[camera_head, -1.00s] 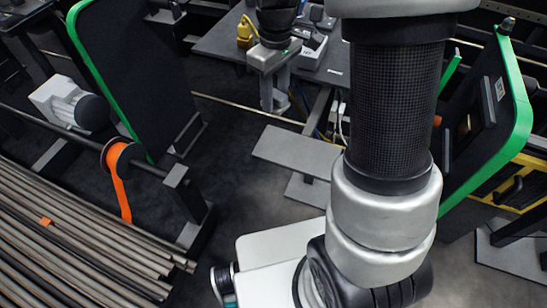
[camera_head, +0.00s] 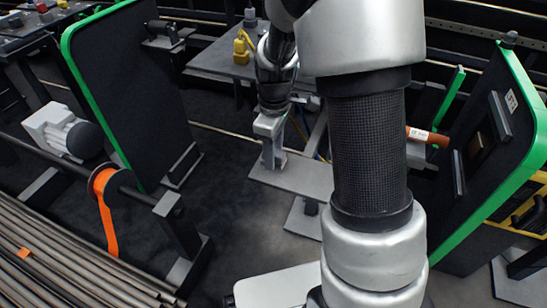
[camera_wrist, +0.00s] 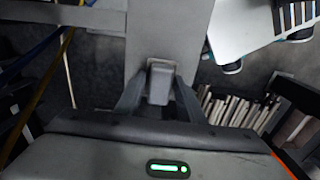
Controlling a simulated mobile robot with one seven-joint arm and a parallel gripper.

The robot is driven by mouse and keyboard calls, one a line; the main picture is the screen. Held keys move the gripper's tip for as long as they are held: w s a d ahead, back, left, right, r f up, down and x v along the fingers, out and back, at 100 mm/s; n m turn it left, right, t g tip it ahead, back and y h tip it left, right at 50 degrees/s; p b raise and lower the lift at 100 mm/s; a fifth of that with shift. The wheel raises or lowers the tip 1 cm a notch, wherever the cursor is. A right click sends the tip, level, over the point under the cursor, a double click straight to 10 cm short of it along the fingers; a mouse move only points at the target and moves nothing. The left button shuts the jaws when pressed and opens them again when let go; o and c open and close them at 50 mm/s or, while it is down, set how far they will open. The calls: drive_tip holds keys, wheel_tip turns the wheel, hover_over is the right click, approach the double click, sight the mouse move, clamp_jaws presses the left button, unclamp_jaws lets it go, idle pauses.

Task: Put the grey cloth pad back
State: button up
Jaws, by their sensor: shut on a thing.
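My gripper (camera_head: 273,160) hangs in the middle of the head view, fingers pointing down, in front of the grey flat plate (camera_head: 300,180). In the wrist view my gripper (camera_wrist: 158,100) is closed around a small grey block-shaped piece (camera_wrist: 160,80), which I take to be the grey cloth pad. Only its near end shows between the fingers. In the head view I cannot make out the pad. The grey plate (camera_wrist: 165,38) lies beyond the fingertips in the wrist view; I cannot tell whether the pad touches it.
A black panel with green edge (camera_head: 130,90) stands left, another (camera_head: 505,150) right. An orange strap (camera_head: 108,215) hangs from a bar above a bundle of long rods (camera_head: 70,265). A workbench (camera_head: 225,62) with a yellow item (camera_head: 242,48) stands behind. My arm hides the centre right.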

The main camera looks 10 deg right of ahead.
drive_tip(key=shift+f, duration=0.5)
drive_tip(key=shift+f, duration=0.2)
drive_tip(key=o, duration=1)
drive_tip(key=shift+r, duration=0.1)
